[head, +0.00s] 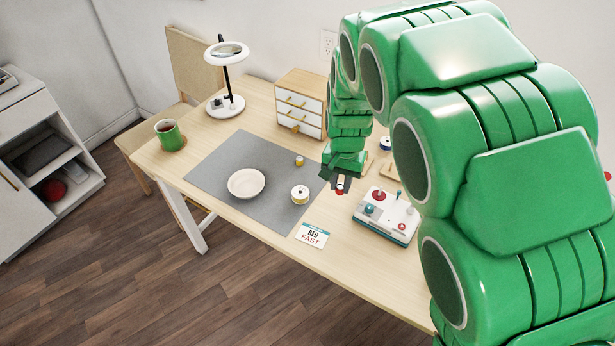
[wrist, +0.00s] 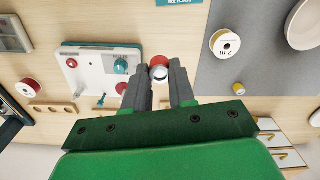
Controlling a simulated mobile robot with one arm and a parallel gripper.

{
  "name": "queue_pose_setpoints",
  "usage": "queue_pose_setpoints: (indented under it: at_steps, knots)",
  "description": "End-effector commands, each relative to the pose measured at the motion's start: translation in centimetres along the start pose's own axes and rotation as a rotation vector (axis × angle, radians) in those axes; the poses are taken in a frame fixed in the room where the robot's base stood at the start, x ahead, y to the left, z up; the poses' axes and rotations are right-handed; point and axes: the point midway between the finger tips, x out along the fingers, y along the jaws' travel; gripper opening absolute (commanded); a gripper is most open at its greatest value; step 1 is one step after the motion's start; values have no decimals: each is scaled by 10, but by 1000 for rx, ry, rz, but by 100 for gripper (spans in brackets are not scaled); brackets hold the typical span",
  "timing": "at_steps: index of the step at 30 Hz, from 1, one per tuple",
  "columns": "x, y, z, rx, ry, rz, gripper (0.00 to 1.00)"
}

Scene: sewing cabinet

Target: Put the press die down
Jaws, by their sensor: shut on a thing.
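My gripper (head: 341,181) points down over the table, just right of the grey mat and left of the white press box. In the wrist view my gripper (wrist: 160,82) is shut on the press die (wrist: 159,62), a small piece with a red part and a pale end between the fingertips. In the head view the die's red part (head: 340,191) shows below the fingers. I cannot tell whether it touches the table. The white press box (head: 386,216) has red and teal knobs and also shows in the wrist view (wrist: 92,66).
The grey mat (head: 215,178) holds a cream dish (head: 246,183), a white spool (head: 299,194) and a small yellow spool (head: 299,161). A card (head: 312,235) lies near the front edge. A drawer box (head: 301,103), lamp (head: 227,104) and green mug (head: 170,136) stand farther back.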

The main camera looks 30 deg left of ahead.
Motion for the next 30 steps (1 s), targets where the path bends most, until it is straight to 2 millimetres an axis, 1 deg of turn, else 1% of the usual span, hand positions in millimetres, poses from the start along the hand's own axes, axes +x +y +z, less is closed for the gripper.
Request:
queue_pose_setpoints:
  at_steps: [2, 5, 6, 12, 15, 18, 22, 26, 30]
  knots:
    - [-2, -18, 3, -6, 5, 4, 0]
    - [-5, -52, 10, -12, 11, 4, 0]
    - [-6, -67, 14, -17, 13, 4, 0]
    - [-10, -137, 45, -38, 11, 0, 0]
    - [-11, -163, 61, -49, 8, -2, 0]
    - [-10, -180, 74, -58, 2, -1, 0]
    - [-10, -193, 83, -64, -1, -2, 0]
    - [-7, -201, 81, -66, -2, -4, 0]
    - [1, -211, 71, -65, -3, -3, 0]
